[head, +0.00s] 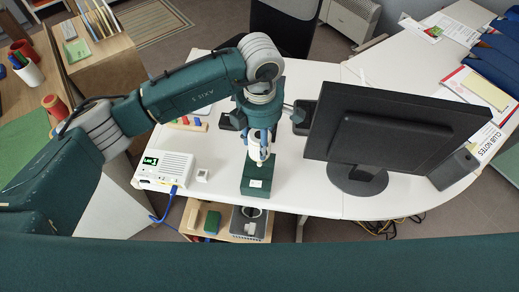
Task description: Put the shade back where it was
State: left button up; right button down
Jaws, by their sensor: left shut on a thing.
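My left gripper (261,145) reaches in over the white desk and points down. It is shut on a small white piece (256,149), which looks like the shade, though the fingers hide much of it. A dark green block (257,184) with a small white label stands on the desk directly below the gripper. I cannot tell whether the white piece touches the block. My right gripper is not in view.
A black monitor (385,125) stands close on the right. Dark trays (304,115) lie behind the gripper. The desk's front edge (320,215) is near the green block.

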pick_arm(q)
notch_tip(320, 180, down, 2)
jog(key=shift+f, duration=0.65)
notch_tip(320, 180, down, 3)
jog(key=shift+f+p, duration=0.15)
jog(key=shift+p, duration=0.45)
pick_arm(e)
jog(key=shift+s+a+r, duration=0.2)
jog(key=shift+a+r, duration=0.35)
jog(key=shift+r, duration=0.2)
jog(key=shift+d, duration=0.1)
pick_arm(q)
jog(key=shift+f, duration=0.2)
jog(key=o, duration=1.2)
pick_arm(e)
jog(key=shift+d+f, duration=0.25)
pick_arm(q)
jog(key=shift+r, duration=0.1)
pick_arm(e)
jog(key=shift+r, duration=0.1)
